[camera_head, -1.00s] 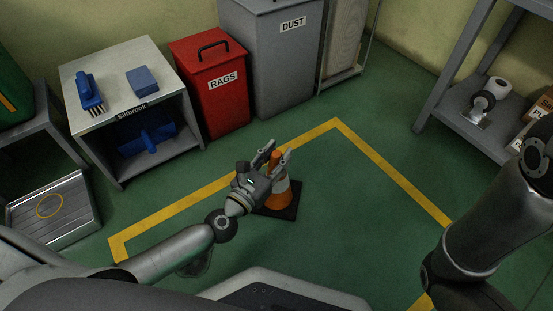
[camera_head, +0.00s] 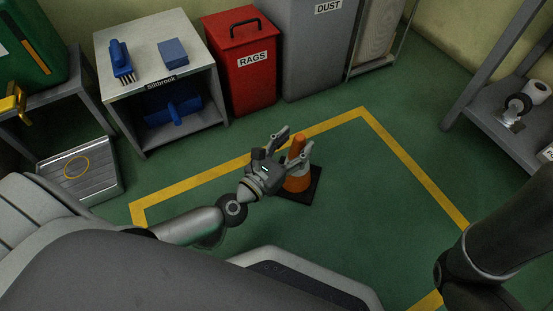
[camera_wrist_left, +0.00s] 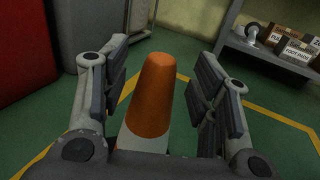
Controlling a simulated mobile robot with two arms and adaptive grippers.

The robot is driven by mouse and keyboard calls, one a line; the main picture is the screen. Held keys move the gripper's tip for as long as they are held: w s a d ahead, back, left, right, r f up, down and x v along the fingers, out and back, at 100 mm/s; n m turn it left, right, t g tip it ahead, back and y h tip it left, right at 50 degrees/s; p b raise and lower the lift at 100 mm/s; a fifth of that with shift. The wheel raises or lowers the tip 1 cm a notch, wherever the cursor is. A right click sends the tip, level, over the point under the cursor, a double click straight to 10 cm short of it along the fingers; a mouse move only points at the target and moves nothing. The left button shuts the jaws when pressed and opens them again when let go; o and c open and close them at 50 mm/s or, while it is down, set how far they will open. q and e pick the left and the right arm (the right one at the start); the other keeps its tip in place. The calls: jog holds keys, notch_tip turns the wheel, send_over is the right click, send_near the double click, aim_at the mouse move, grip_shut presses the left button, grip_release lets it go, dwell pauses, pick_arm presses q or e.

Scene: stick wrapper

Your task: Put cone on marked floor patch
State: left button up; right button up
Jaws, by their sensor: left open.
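The orange cone (camera_head: 299,180) with a white band stands upright on its dark square base. It is on green floor inside a yellow line outline (camera_head: 412,166). My left gripper (camera_head: 295,139) is open at the cone, reaching from its left. In the left wrist view, the cone's orange upper part (camera_wrist_left: 154,92) is between the two open fingers, with visible gaps on both sides. The cone's lower part is partly hidden by the gripper. My right arm shows at the lower right, but its gripper is out of view.
Behind the outline stand a white-topped shelf unit (camera_head: 187,95), a red RAGS bin (camera_head: 245,88) and a grey DUST bin (camera_head: 310,75). A grey step (camera_head: 95,182) with a yellow ring mark is at left. A grey rack (camera_head: 480,125) is at right. Floor right of the cone is clear.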

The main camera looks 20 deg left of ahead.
pick_arm(q)
jog(key=p+v, duration=0.1)
jog(key=v, duration=0.8)
jog(key=shift+s+p, duration=0.3)
jog(key=shift+p, duration=0.05)
jog(key=shift+r, duration=0.1)
